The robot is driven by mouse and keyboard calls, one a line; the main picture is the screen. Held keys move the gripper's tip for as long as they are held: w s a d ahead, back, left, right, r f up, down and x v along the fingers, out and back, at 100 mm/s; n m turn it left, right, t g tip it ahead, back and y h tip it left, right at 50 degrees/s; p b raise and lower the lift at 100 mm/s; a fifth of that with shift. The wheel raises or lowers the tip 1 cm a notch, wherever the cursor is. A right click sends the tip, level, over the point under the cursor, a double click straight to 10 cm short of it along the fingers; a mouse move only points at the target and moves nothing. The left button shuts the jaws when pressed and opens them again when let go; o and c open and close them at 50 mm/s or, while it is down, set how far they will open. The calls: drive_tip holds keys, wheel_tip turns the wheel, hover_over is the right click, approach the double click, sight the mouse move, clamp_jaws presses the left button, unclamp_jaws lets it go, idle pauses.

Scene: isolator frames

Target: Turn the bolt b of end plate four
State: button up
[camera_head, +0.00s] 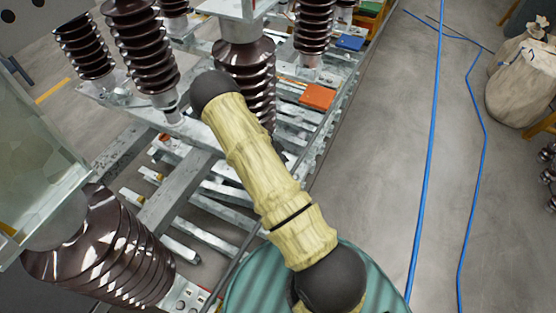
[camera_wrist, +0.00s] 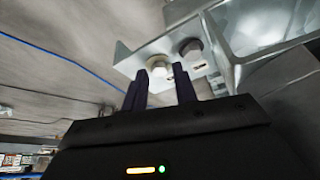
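In the wrist view a grey metal end plate (camera_wrist: 135,66) carries two bolts. The nearer, paler bolt (camera_wrist: 157,68) shows between my fingertips. The second, darker bolt (camera_wrist: 191,48) is to its right, with a small label below it. No readable mark tells which is bolt b. My gripper (camera_wrist: 161,71) has two dark fingers standing apart, with a gap between them. One finger is on each side of the nearer bolt in the picture; I cannot tell whether they touch it. In the head view my gripper and these bolts do not show; my arm covers the middle.
In the head view brown ribbed insulators (camera_head: 105,245) stand on a grey metal frame (camera_head: 180,195) at left and centre. An orange block (camera_head: 318,96) and a blue block (camera_head: 349,43) lie on it. Blue cables (camera_head: 428,150) cross open floor at right, near a sack (camera_head: 522,85).

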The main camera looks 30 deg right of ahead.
clamp_jaws()
drive_tip(key=shift+n+b, duration=0.4)
